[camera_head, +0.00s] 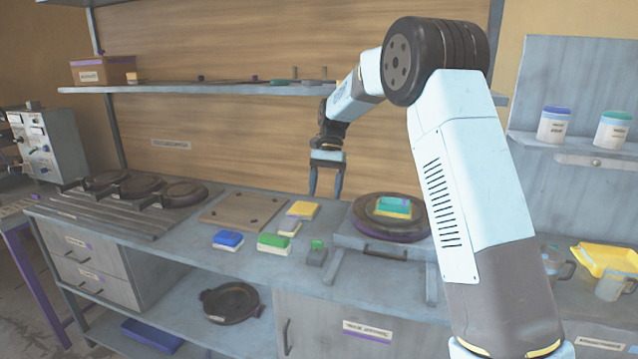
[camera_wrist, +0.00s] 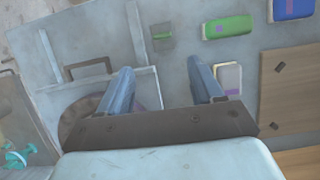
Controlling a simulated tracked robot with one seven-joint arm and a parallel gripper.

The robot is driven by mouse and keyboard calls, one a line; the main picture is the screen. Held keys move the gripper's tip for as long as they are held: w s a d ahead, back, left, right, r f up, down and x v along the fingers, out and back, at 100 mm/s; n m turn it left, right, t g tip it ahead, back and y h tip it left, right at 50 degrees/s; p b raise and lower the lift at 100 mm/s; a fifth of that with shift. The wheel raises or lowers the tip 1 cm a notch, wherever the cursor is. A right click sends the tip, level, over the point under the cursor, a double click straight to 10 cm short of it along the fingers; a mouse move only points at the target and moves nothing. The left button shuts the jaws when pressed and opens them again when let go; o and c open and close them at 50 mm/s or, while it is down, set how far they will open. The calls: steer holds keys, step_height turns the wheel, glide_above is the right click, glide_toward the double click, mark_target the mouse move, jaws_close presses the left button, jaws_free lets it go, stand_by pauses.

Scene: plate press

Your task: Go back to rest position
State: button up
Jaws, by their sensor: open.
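My gripper (camera_head: 326,184) is open and empty, pointing down above the workbench, between the sponge blocks and the press plate. Its two fingers also show apart in the wrist view (camera_wrist: 160,88), with only bench below and nothing between them. The round dark press plate (camera_head: 365,219) sits on a grey stand to the right of the gripper, with a teal and yellow block (camera_head: 394,207) on top. My arm rises from the lower right and bends over toward the bench.
Blue (camera_head: 228,240), green (camera_head: 273,243) and yellow (camera_head: 303,209) blocks lie on the bench near a brown board (camera_head: 240,210). Dark round plates (camera_head: 185,193) stand in a rack at left. A shelf (camera_head: 220,89) runs along the back wall. Jars (camera_head: 554,125) stand at right.

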steer(key=s+d+r+n+t, duration=0.1)
steer(key=s+d+r+t, duration=0.2)
steer(key=s+d+r, duration=0.5)
steer(key=s+d+r+n+t, duration=0.15)
steer(key=s+d+r, duration=0.35)
steer(key=s, duration=0.6)
steer(key=s+d+f+t, duration=0.1)
steer(key=s+d+t, duration=0.1)
steer(key=s, duration=0.8)
steer(key=s+d+f+n+t+h, duration=0.1)
steer(key=s+d+t, duration=0.2)
steer(key=s, duration=0.6)
steer(key=shift+s+d+h, duration=0.3)
steer(key=shift+s+d, duration=0.1)
steer(key=shift+d, duration=0.1)
steer(key=shift+f+n, duration=0.1)
steer(key=shift+n, duration=0.15)
